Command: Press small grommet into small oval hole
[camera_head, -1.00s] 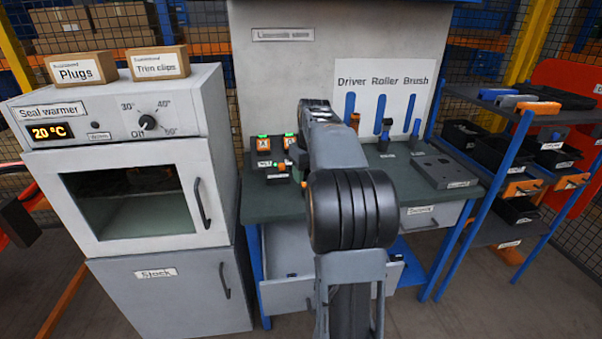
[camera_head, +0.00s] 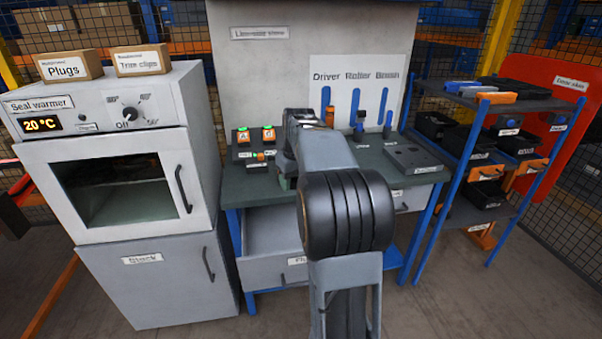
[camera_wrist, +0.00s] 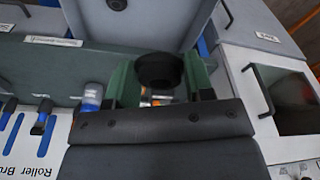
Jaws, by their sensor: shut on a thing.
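In the wrist view my gripper (camera_wrist: 160,82) has green fingers closed on a dark, round, cup-like piece (camera_wrist: 156,68), which looks like the small grommet. Something small, orange and silver shows just below it, too blurred to name. A grey plate (camera_head: 412,159) with small dark holes lies on the right of the green bench top (camera_head: 384,172). I cannot tell which hole, if any, is the small oval one. My gripper is apart from this plate.
A drawer (camera_head: 270,266) under the bench stands open. The seal warmer (camera_head: 110,150) is left, a shelf rack (camera_head: 490,95) right. Floor in front is clear.

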